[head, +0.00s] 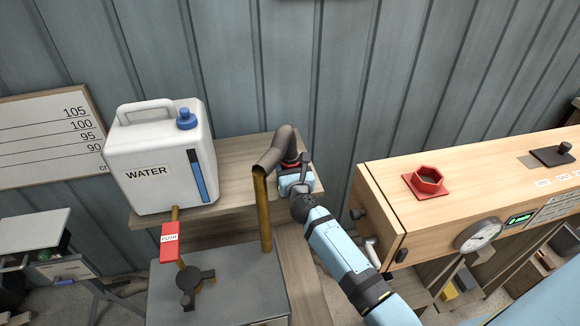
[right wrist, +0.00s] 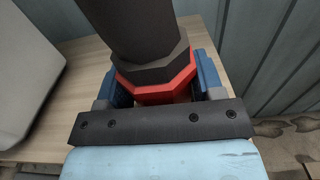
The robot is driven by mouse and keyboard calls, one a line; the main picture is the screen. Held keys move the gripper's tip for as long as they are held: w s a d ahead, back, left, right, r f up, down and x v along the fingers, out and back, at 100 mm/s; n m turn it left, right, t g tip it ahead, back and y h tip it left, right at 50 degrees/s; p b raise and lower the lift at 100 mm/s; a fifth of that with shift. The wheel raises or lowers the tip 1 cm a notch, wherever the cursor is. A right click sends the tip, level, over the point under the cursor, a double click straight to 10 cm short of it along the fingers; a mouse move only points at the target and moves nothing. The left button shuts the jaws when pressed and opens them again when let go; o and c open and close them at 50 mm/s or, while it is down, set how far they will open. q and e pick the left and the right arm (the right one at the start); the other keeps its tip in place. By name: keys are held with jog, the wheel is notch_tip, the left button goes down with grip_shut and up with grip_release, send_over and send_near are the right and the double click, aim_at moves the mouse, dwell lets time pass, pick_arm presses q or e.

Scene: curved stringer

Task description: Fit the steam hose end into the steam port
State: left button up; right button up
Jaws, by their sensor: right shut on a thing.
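The dark grey steam hose (head: 268,160) rises from the top of a brass pipe (head: 262,210) and bends over to the right. Its end has a red collar (right wrist: 165,88) below a dark hexagonal nut in the right wrist view. My right gripper (head: 296,180) is shut on this hose end, with a blue jaw on each side of the collar, over or at the wooden shelf. The underside of the end is hidden. The red hexagonal steam port (head: 427,181) opens upward on top of the wooden box, well to the right of the gripper. My left gripper is not in view.
A white WATER canister (head: 160,150) stands on the wooden shelf (head: 233,160), left of the hose. A grey boiler top (head: 235,290) with a red PUSH tag (head: 171,240) is in front. The wooden box (head: 470,190) carries a gauge (head: 478,236). A corrugated wall stands behind.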

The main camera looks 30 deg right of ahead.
notch_tip(320, 180, up, 10)
jog(key=p, duration=0.4)
jog(key=shift+f, duration=0.2)
notch_tip(320, 180, up, 10)
jog(key=p, duration=0.1)
jog(key=shift+f+p, duration=0.15)
jog(key=shift+p, duration=0.15)
